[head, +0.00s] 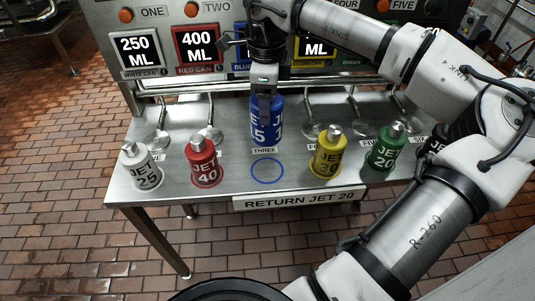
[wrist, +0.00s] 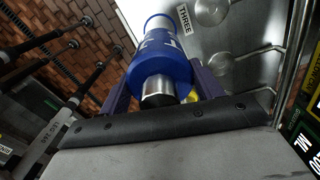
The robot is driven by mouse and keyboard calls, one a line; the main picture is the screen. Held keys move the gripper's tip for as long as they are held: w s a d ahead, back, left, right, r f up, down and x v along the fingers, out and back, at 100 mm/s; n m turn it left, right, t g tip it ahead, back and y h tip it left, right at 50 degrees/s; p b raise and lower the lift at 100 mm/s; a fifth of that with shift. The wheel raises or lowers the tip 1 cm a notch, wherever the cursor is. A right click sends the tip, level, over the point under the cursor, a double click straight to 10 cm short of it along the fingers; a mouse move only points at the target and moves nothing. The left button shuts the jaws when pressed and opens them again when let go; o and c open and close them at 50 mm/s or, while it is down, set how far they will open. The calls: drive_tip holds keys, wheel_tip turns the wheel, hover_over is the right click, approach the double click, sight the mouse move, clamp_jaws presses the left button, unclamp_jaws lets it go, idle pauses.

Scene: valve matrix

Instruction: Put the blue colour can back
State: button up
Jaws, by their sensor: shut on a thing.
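The blue can (head: 266,120) is upright in my gripper (head: 265,98), towards the back of the steel table in the head view. In the wrist view the blue can (wrist: 162,62) has its silver neck between the two dark fingers of my gripper (wrist: 160,90), which is shut on it. An empty blue ring (head: 267,170) is marked on the table in front of the can, nearer the head camera. I cannot tell whether the can's base touches the table. My gripper hides the can's top in the head view.
A white can (head: 139,167) and a red can (head: 205,165) stand to the left; a yellow can (head: 328,155) and a green can (head: 385,148) stand to the right. A sign (head: 299,199) reading "RETURN JET 20" is on the front edge. The panel with displays (head: 198,47) rises behind.

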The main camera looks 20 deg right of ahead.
wheel_tip(320, 180, down, 13)
drive_tip(key=b, duration=0.7)
drive_tip(key=shift+f, duration=0.15)
drive_tip(key=o, duration=1.7)
wheel_tip(320, 180, up, 12)
drive_tip(key=shift+r+b, duration=0.15)
drive_tip(key=shift+b, duration=0.2)
